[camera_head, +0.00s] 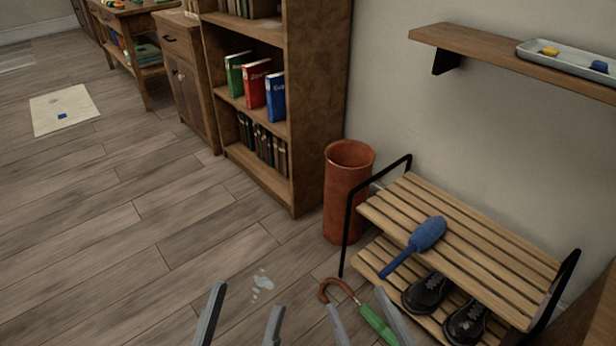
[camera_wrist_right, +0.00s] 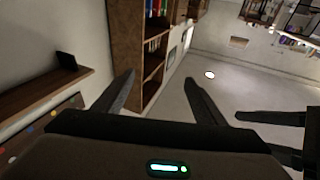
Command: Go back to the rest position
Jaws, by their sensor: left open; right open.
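My left gripper (camera_head: 248,297) is at the bottom of the head view, with its two grey fingers apart and nothing visible between them. My right gripper (camera_head: 357,298) is just to its right, also with its fingers apart. In the right wrist view the right gripper (camera_wrist_right: 160,95) is empty, with open room between its fingers. A green umbrella (camera_head: 377,323) with a curved brown handle shows beyond the right gripper's fingers in the head view. Its lower part is cut off by the frame.
A terracotta bin (camera_head: 345,190) stands beside a bookcase (camera_head: 318,100). A wet patch (camera_head: 262,283) lies on the floor. The left floor is mostly clear.

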